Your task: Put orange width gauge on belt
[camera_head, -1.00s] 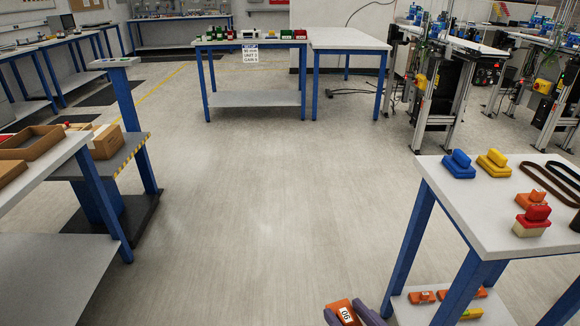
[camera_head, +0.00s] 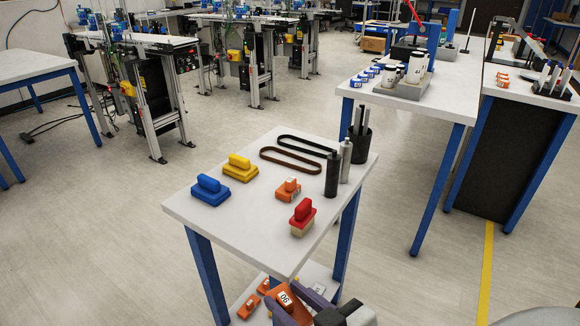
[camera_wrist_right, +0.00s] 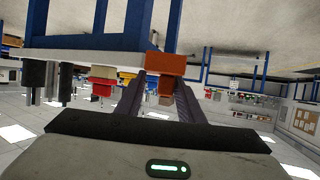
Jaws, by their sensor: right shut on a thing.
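My right gripper (camera_head: 300,312) is at the bottom of the head view, in front of the small white table. It is shut on an orange width gauge (camera_head: 285,300) with a white number label. In the right wrist view the orange gauge (camera_wrist_right: 165,64) sits between the fingertips (camera_wrist_right: 165,90). Conveyors with belts (camera_head: 155,39) stand at the back left, well apart from the gripper. My left gripper is not in view.
The white table (camera_head: 240,225) holds a blue block (camera_head: 210,190), a yellow block (camera_head: 240,168), a small orange piece (camera_head: 288,189), a red-topped block (camera_head: 302,217), dark loops (camera_head: 292,160) and cylinders (camera_head: 332,174). Orange pieces lie on its lower shelf. Floor (camera_head: 90,220) at left is clear.

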